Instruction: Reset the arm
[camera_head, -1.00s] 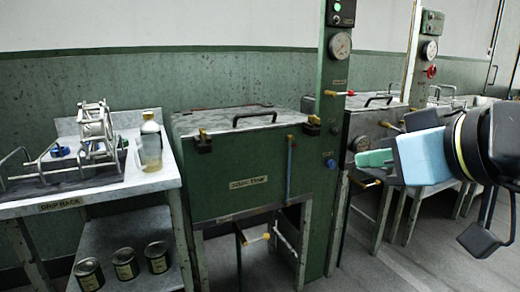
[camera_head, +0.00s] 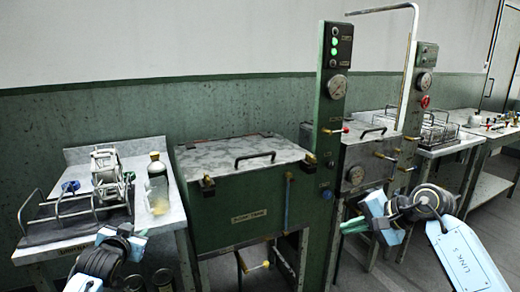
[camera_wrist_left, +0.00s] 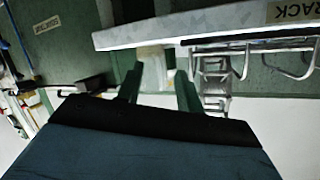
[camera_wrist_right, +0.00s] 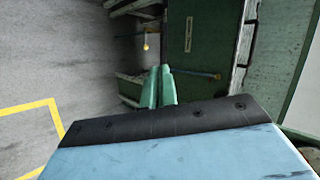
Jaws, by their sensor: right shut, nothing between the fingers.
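My right gripper (camera_head: 350,226) is in the lower right of the head view, in front of the green control column. Its two green fingers lie together in the right wrist view (camera_wrist_right: 160,85), with nothing between them. My left gripper (camera_head: 138,233) is low at the left of the head view, in front of the drip rack table. In the left wrist view (camera_wrist_left: 160,80) its two green fingers stand apart, with no object held between them. The table edge and a wire rack show beyond them.
The green soak tank (camera_head: 240,200) with a closed grey lid stands in the middle. The drip rack table (camera_head: 178,205) at left bears a white reel (camera_head: 106,170) and a bottle (camera_head: 157,180). The control column (camera_head: 329,130) has gauges and valves. More tables stand at right.

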